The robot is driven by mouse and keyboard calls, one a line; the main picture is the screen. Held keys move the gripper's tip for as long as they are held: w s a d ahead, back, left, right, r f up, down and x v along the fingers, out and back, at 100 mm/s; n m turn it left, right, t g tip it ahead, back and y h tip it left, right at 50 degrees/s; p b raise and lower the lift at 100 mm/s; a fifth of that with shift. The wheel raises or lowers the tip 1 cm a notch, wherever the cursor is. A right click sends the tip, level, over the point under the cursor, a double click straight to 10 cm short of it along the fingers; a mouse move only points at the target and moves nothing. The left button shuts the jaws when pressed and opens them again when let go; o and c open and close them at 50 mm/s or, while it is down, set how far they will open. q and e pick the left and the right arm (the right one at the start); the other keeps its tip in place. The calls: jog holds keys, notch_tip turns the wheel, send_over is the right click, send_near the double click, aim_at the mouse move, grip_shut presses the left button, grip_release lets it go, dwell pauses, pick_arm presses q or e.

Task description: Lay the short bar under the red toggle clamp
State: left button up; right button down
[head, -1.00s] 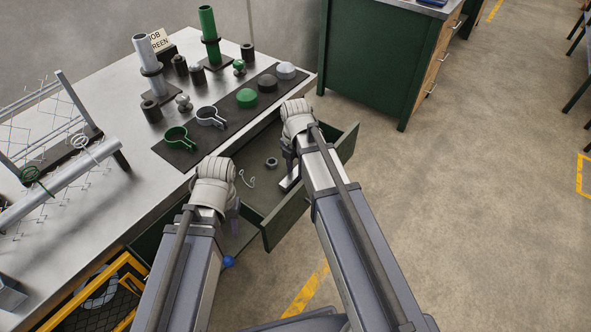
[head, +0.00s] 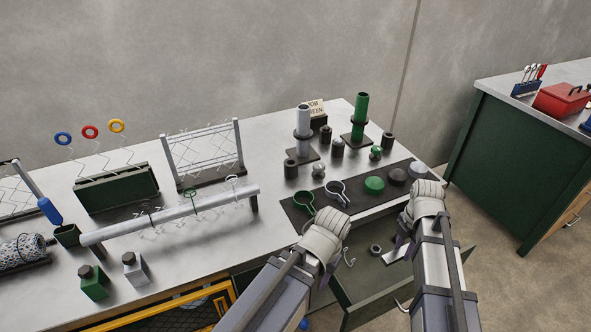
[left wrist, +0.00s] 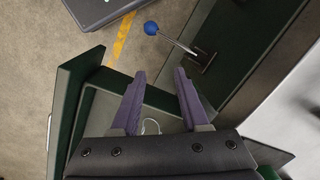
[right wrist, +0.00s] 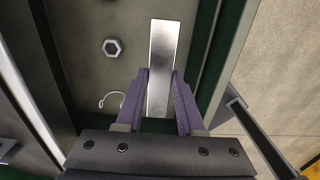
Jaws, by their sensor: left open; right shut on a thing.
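The short bar (right wrist: 164,42) is a flat, bright silver strip, seen in the right wrist view over the open drawer. My right gripper (right wrist: 160,76) is shut on its near end; the bar reaches forward past the fingertips. In the head view the bar (head: 391,256) shows only as a small pale piece below the right hand. My left gripper (left wrist: 160,76) is open and empty, pointing down over the drawer's edge. I cannot make out a red toggle clamp in these views.
The open drawer (head: 362,296) holds a hex nut (right wrist: 112,47) and a hook (right wrist: 112,100). A blue-knobbed lever (left wrist: 175,39) stands out from the bench front near my left gripper. Posts, collars and caps crowd the bench's right end; bare metal (head: 245,255) lies at its front.

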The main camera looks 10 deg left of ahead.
aim_at(402, 251)
notch_tip(402, 251, up, 5)
jog(key=p, duration=0.4)
jog(key=shift+r, duration=0.15)
